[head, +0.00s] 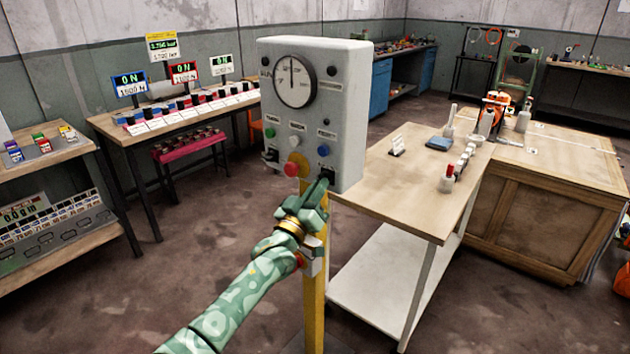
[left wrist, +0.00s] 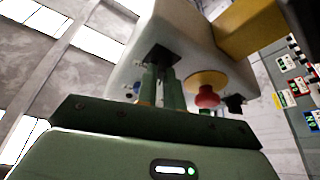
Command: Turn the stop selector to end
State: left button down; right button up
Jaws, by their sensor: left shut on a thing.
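A grey control box (head: 352,120) stands on a yellow post, with a round dial (head: 294,81) on its face. A small black selector (head: 327,173) sits at the lower right of the face; its label is too small to read. My left gripper (head: 322,187) is shut on this selector from below and in front. In the left wrist view the gripper fingers (left wrist: 165,88) reach up to the selector's black square plate (left wrist: 158,54), and they hide the knob between them. Which way the knob points cannot be told. My right gripper is not in view.
A red mushroom button (head: 291,169) on a yellow base is close left of the gripper; it also shows in the left wrist view (left wrist: 207,97). Another black selector (head: 270,155) is further left. A wooden table (head: 420,185) stands close at the right.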

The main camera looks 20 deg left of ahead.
pick_arm(q)
jog(key=shift+d+n+y+p, duration=0.1)
jog(key=shift+n+y+p, duration=0.55)
jog(key=shift+n, duration=0.65)
jog(key=c, duration=1.5)
grip_release()
jog(key=p+v, duration=0.3)
jog(key=v, duration=1.3)
jog(key=shift+s+r, duration=0.1)
jog(key=shift+s, duration=0.15)
